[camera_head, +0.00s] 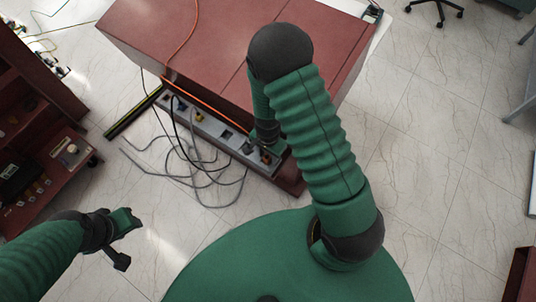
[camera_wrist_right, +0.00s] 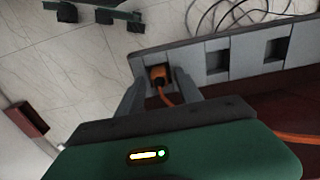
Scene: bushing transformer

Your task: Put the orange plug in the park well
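The orange plug (camera_wrist_right: 158,75) with its orange cable sits in a dark square opening at the end of the grey panel in the right wrist view. It also shows in the head view (camera_head: 265,158), beside my right gripper (camera_head: 269,150). In the right wrist view the grey fingers of my right gripper (camera_wrist_right: 157,92) stand apart on either side of the plug, with gaps to it. Two dark openings, one (camera_wrist_right: 217,61) and another (camera_wrist_right: 274,49), look empty; I cannot tell which opening is the park well.
The grey panel (camera_head: 212,125) runs along a dark red cabinet (camera_head: 220,50) and carries a yellow fitting (camera_head: 199,117). Loose grey cables (camera_head: 190,165) lie on the floor before it. A dark red shelf (camera_head: 45,185) stands at left. The floor at right is mostly clear.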

